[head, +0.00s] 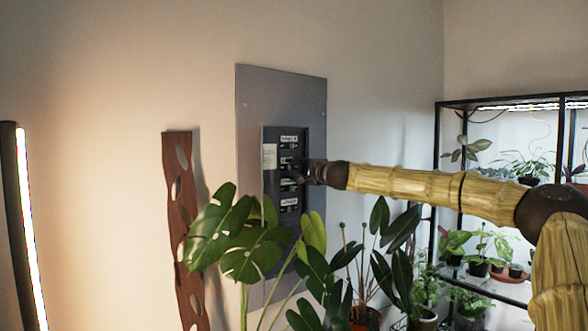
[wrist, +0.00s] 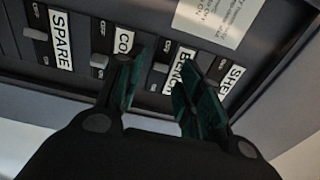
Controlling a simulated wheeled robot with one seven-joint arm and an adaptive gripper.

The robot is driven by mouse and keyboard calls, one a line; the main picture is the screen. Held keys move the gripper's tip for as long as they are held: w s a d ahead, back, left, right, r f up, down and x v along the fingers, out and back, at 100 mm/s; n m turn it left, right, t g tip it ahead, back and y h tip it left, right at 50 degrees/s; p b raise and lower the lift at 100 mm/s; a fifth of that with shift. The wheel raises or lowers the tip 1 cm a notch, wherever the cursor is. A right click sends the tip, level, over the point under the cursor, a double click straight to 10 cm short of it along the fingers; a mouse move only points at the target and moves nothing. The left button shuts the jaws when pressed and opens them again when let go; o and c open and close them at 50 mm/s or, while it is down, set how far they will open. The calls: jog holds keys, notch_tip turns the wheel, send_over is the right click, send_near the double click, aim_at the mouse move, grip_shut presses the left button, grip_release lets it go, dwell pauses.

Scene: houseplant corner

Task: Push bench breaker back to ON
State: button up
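The grey breaker panel (head: 281,97) is on the wall, with a dark inset of labelled breakers (head: 289,140). In the wrist view, the bench label (wrist: 181,70) is partly covered by my right finger. The pale bench switch (wrist: 160,67) shows in the gap between my fingers, roughly midway between its OFF and ON marks. The CO-lettered switch (wrist: 99,61) is to its left, closer to its ON mark. My gripper (wrist: 163,72) is open and empty, its dark green fingers apart in front of the panel. Contact with the switch cannot be told. In the head view my gripper (head: 308,174) hides part of the breakers.
In the wrist view, the spare switch (wrist: 36,34) is at left and the SHE-lettered label (wrist: 231,78) at right. In the head view, a monstera (head: 245,245) rises in front of the panel's lower part. A wooden slat (head: 178,225) stands left; a plant shelf (head: 490,103) stands right.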

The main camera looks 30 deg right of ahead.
jog(key=shift+w, duration=0.8)
jog(key=shift+w, duration=0.15)
grip_shut()
